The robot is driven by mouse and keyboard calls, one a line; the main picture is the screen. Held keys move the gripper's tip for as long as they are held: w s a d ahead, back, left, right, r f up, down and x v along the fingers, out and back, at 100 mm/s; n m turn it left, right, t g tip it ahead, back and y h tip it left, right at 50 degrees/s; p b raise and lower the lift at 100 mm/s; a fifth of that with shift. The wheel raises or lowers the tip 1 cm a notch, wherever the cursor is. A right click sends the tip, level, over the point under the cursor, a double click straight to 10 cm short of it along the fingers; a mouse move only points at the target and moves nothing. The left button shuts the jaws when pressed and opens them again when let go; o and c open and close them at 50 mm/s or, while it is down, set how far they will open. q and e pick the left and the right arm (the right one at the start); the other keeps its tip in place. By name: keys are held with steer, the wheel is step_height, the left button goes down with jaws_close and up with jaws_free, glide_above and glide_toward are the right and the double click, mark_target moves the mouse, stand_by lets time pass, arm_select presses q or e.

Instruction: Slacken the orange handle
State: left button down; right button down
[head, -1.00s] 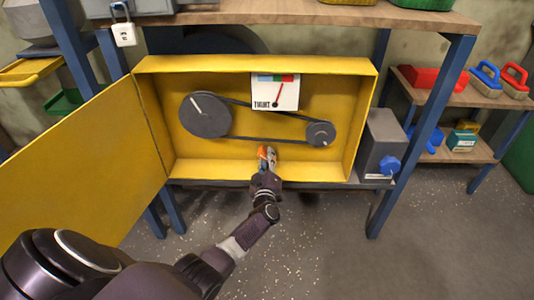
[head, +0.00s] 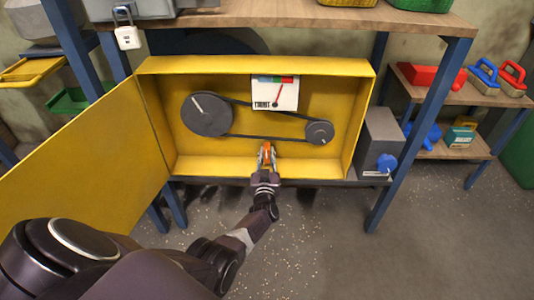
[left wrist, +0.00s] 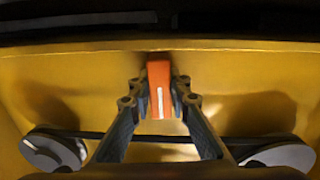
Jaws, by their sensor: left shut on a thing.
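The orange handle (head: 267,150) stands at the lower middle of the open yellow box. In the left wrist view, the orange handle (left wrist: 159,88) with a white stripe lies between the two fingertips. My left gripper (head: 266,160) is shut on it, one finger on each side; the fingers also show in the left wrist view (left wrist: 159,105). A dial (head: 275,92) with coloured bands and a dark needle sits above the belt. The belt (head: 258,138) runs around a large grey pulley (head: 207,114) and a small one (head: 319,132). My right gripper is not in view.
The yellow box (head: 355,120) has its door (head: 90,155) swung open to the left, beside my arm. A grey motor box (head: 382,140) with a blue knob stands at right. A wooden shelf (head: 300,14) with blue posts hangs over the box.

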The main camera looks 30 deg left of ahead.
arm_select(q)
steer(key=shift+m, duration=0.4)
steer(key=c, duration=1.8)
jaws_free()
steer(key=v, duration=1.2)
